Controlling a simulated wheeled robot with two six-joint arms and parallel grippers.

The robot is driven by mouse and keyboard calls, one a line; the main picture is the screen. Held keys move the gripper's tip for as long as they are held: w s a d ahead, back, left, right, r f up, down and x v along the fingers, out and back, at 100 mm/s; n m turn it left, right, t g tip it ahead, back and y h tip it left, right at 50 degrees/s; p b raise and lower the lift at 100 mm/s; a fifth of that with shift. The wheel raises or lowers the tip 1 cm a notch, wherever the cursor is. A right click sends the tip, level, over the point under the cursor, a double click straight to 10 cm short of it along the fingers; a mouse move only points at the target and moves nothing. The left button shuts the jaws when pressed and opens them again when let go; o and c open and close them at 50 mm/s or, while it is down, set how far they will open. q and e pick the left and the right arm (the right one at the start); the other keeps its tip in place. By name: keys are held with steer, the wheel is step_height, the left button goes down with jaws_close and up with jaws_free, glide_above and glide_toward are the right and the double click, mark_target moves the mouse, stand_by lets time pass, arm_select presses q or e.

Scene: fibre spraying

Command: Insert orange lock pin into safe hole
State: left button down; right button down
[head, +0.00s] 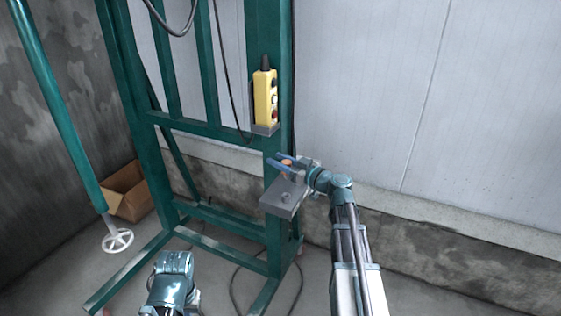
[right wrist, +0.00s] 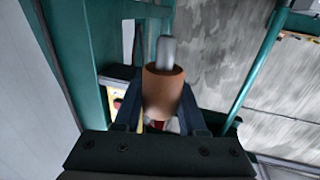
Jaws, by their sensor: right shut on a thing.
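The orange lock pin (head: 287,161) is held between the blue fingers of my right gripper (head: 284,164). In the right wrist view the orange pin body (right wrist: 164,92) shows between the two dark fingers, with a grey shaft (right wrist: 165,50) standing out of it. My right gripper is shut on the pin and is above a grey plate (head: 276,206) fixed to the green post. A round grey fitting (head: 286,197) is on the plate, nearer to me than the pin. Whether the pin's lower end touches the plate cannot be told.
The green steel frame (head: 272,110) stands behind the plate. A yellow control box (head: 265,98) with buttons hangs on its post above my right gripper. Cables hang nearby. Floor is open at front.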

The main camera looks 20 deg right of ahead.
steer(key=shift+f, duration=0.2)
step_height(320, 180, down, 6)
steer(key=b, duration=0.5)
steer(key=shift+r+b, duration=0.25)
steer(key=shift+b, duration=0.15)
steer(key=shift+f+b, duration=1.7)
steer(key=shift+b, duration=0.05)
stand_by(0.8)
steer(key=shift+c, duration=2)
jaws_free()
steer(key=shift+s, duration=0.1)
steer(key=v, duration=1.3)
steer(key=shift+s+d, duration=0.25)
